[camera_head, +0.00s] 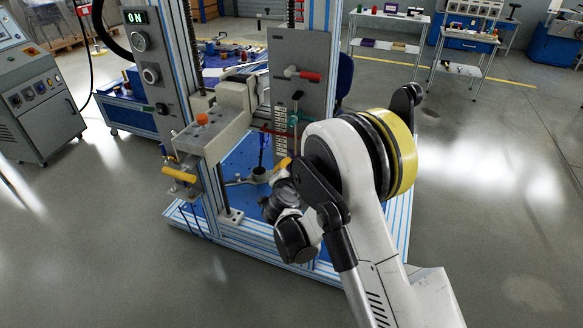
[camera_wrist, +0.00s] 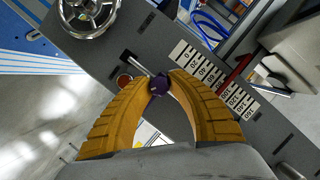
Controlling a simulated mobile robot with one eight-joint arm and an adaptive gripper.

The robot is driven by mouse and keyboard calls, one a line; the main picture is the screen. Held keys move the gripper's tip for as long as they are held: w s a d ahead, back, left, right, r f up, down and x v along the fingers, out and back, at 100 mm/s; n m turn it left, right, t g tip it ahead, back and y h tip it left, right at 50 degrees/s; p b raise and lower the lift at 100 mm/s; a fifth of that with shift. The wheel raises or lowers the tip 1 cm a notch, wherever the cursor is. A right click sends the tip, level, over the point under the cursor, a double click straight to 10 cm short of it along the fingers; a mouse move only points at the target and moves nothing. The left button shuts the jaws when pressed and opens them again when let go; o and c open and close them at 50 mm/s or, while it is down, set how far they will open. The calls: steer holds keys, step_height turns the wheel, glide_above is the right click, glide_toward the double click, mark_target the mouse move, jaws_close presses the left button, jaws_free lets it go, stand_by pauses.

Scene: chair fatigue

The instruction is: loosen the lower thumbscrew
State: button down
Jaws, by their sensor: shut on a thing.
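A dark purple knob, the thumbscrew (camera_wrist: 158,87), sits at a dark grey panel (camera_wrist: 182,40) in the wrist view, with a thin metal rod beside it. My gripper (camera_wrist: 161,79) has its two yellow fingers closed on the thumbscrew from both sides. The fingertips hide part of its rim. In the head view, a yellow finger of my gripper (camera_head: 283,163) shows low beside the panel's scale, and my arm hides the rest. The thumbscrew cannot be made out there.
White number plates (camera_wrist: 201,66) run along the panel. A small red round part (camera_wrist: 124,80) lies left of the thumbscrew, and a metal handwheel (camera_wrist: 90,14) is above.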

steer(key=shift+n, duration=0.3)
steer(key=n+g+h, duration=0.1)
steer(key=n+h, duration=0.1)
steer(key=n, duration=0.1)
steer(key=shift+a+n+g+h, duration=0.1)
steer(key=shift+n+g+h, duration=0.2)
steer(key=shift+n, duration=0.1)
steer(key=shift+n+g+h, duration=0.3)
steer(key=shift+n+h, duration=0.6)
steer(key=shift+n, duration=0.3)
steer(key=n+h, duration=0.1)
steer(key=n, duration=0.1)
steer(key=shift+n+h, duration=0.3)
steer(key=n+h, duration=0.2)
steer(key=n, duration=0.1)
steer(key=shift+n, duration=0.4)
steer(key=n+h, duration=0.2)
steer(key=n, duration=0.1)
steer(key=shift+n, duration=0.4)
